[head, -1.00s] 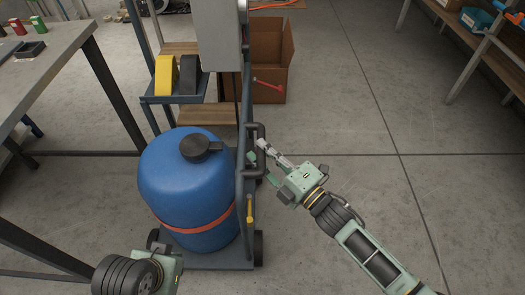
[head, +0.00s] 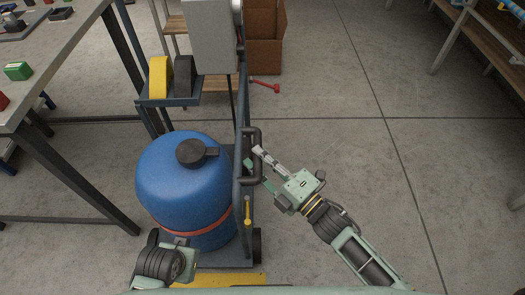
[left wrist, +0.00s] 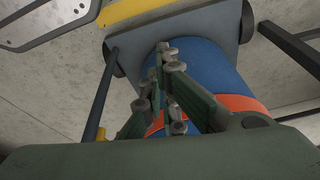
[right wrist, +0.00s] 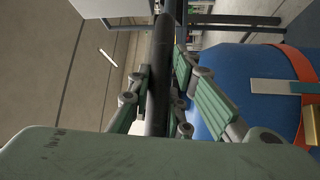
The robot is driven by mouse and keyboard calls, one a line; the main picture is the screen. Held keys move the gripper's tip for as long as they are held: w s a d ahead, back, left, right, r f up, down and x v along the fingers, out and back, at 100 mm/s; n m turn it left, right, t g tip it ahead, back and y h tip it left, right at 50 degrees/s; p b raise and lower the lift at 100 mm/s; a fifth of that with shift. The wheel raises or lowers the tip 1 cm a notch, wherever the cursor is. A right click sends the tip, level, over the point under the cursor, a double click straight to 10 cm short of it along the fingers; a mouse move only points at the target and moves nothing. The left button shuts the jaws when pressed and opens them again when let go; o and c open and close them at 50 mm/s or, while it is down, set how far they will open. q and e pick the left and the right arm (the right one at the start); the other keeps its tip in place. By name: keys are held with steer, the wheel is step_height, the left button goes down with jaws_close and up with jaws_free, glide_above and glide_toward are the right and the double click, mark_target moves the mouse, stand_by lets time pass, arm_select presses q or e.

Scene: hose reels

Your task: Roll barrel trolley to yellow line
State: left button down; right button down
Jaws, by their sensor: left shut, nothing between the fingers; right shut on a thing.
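The barrel trolley (head: 242,205) carries an upright blue barrel (head: 180,180) with a black cap and an orange strap. My right gripper (head: 257,162) is shut on the trolley's dark handle (head: 256,137); the right wrist view shows the dark bar (right wrist: 159,75) between its fingers. My left gripper is low at the barrel's near left; the left wrist view shows its fingers (left wrist: 163,85) shut and empty in front of the barrel. The yellow line (head: 225,280) lies on the floor just below the trolley's near edge in the head view, and shows in the left wrist view (left wrist: 133,11).
A workbench (head: 60,75) stands at the left, its leg close to the barrel. A cardboard box (head: 266,45) and a wooden step lie beyond the trolley. A shelf (head: 470,30) stands at the far right. The floor on the right is clear.

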steer(key=shift+s+a+r, duration=0.35)
steer(key=shift+s+a, duration=0.2)
steer(key=shift+s, duration=0.2)
steer(key=c, duration=1.6)
jaws_free()
steer(key=shift+a, duration=0.2)
steer(key=shift+f, duration=0.1)
steer(key=shift+d+f, duration=0.15)
steer(key=shift+d, duration=0.1)
steer(key=shift+s+d+f, duration=0.1)
steer(key=shift+s+d, duration=0.15)
steer(key=v, duration=1.1)
steer(key=shift+s, duration=0.1)
